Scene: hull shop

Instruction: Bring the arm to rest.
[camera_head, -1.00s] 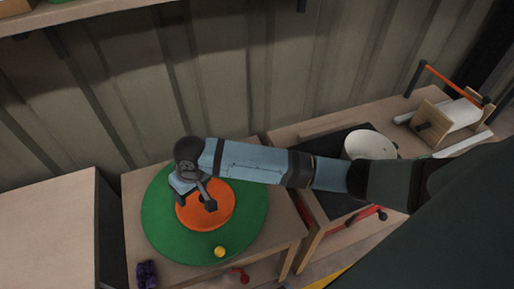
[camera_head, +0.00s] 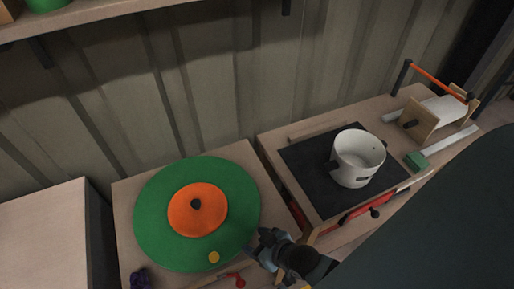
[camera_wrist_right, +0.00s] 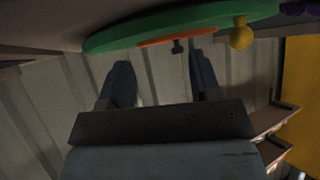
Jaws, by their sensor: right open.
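My right gripper (camera_head: 262,243) is near the right edge of the left table, beside the green disc (camera_head: 152,222). In the right wrist view its two blue fingers (camera_wrist_right: 163,80) are apart with nothing between them. The green disc lies on the table, with an orange disc (camera_head: 188,220) and a dark knob (camera_head: 196,204) at its middle. A yellow knob (camera_head: 214,257) is near the disc's front edge; it also shows in the right wrist view (camera_wrist_right: 241,35). My left gripper is in neither view.
A white pot (camera_head: 358,160) stands on the black cooktop (camera_head: 308,172) of the right table. A small green block (camera_head: 417,161) and a wooden stand (camera_head: 417,118) are farther right. A red-handled item (camera_head: 235,278) and a purple thing (camera_head: 139,277) are at the left table's front. A corrugated wall (camera_head: 220,85) stands behind.

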